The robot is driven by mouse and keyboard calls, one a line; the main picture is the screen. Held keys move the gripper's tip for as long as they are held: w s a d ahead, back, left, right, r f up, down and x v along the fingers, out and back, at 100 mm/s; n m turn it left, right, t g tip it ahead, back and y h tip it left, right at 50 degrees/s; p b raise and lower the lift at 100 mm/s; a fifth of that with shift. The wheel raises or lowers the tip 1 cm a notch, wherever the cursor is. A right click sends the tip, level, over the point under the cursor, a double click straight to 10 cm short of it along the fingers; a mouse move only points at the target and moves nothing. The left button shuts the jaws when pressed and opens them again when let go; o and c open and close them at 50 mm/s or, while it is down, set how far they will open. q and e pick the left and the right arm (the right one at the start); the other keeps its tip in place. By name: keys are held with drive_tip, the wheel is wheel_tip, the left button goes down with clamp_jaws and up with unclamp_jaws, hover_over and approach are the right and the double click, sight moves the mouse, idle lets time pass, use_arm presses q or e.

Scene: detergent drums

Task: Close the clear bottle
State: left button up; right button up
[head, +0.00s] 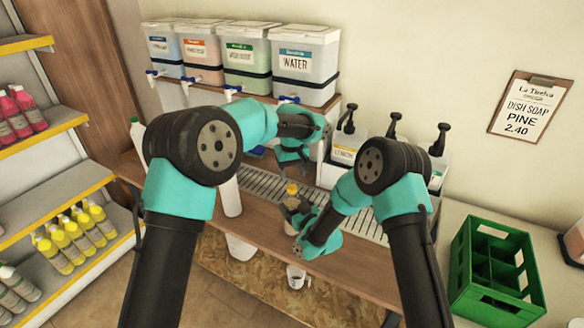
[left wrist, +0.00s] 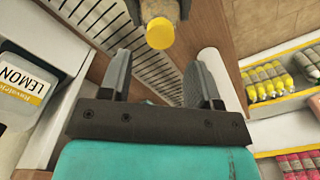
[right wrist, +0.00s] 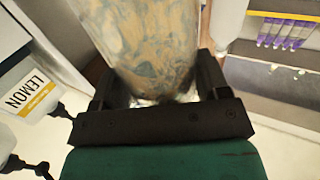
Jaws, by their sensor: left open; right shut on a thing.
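The clear bottle (head: 290,202) stands upright at the counter's front, its see-through body looking mottled brown. My right gripper (head: 296,214) is shut on its body, which fills the top of the right wrist view (right wrist: 145,45). A yellow cap (head: 292,188) sits at the bottle's top; it also shows in the left wrist view (left wrist: 160,33). I cannot tell whether it is tight. My left gripper (head: 291,165) is open and empty above and behind the cap, apart from it. In the left wrist view the cap is beyond the fingertips, roughly centred between them.
Drums with taps, one the water drum (head: 303,65), stand on a shelf behind. Pump bottles (head: 345,148) stand at the back right. A slatted drain grate (head: 262,184) runs along the counter. A white bottle (head: 231,197) is left of the grippers. A green crate (head: 495,270) is at right.

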sight(292, 187)
use_arm(q)
drive_tip(key=shift+f, duration=3.1)
drive_tip(key=shift+c, duration=0.2)
drive_tip(key=c, duration=0.9)
drive_tip(key=m, duration=0.5)
drive_tip(key=o, duration=1.1)
drive_tip(key=shift+c, duration=0.2)
drive_tip(key=shift+r, duration=0.1)
wheel_tip(292, 187, up, 12)
